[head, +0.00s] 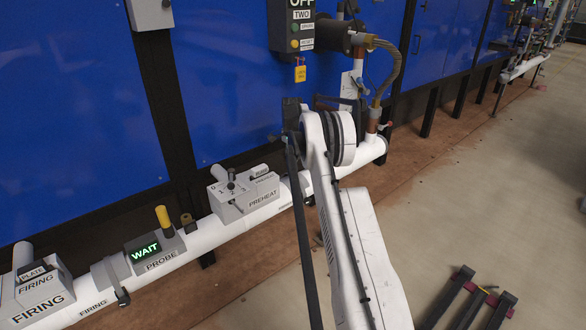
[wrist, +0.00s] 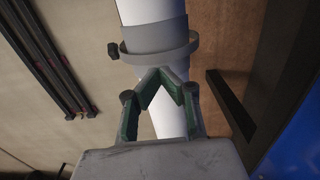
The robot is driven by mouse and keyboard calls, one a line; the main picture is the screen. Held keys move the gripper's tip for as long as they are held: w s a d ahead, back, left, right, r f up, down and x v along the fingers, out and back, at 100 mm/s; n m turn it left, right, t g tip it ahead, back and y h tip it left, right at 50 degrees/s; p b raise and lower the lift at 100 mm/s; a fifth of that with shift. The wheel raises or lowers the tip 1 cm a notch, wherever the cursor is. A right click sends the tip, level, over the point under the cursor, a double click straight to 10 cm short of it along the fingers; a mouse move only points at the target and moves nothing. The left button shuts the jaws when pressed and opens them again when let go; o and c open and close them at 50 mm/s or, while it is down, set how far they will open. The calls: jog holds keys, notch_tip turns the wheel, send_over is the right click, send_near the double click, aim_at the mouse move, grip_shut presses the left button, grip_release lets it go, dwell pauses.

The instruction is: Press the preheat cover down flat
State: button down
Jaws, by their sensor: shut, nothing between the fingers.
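The grey PREHEAT box (head: 243,196) sits on the white pipe in the head view, with a small lever and knobs on its top. A small labelled piece (head: 259,173) stands at its back right edge. I cannot tell clearly which part is the cover or how far it is tilted. My gripper (wrist: 166,73) shows in the wrist view with its green-padded fingers angled together at the tips, shut and empty. It is above the white pipe (wrist: 138,12) near a grey clamp ring (wrist: 158,42). The PREHEAT box is not recognisable in the wrist view.
The WAIT probe box (head: 155,251) with a yellow knob and the FIRING box (head: 40,291) sit further left along the pipe. A dark control box (head: 291,27) hangs on the blue wall above. A dark rack (head: 472,302) lies on the open floor at right.

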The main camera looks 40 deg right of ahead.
notch_tip(320, 180, up, 8)
jog(key=p, duration=0.1)
jog(key=shift+f+p, duration=0.2)
jog(key=shift+p, duration=0.15)
dwell(0.3)
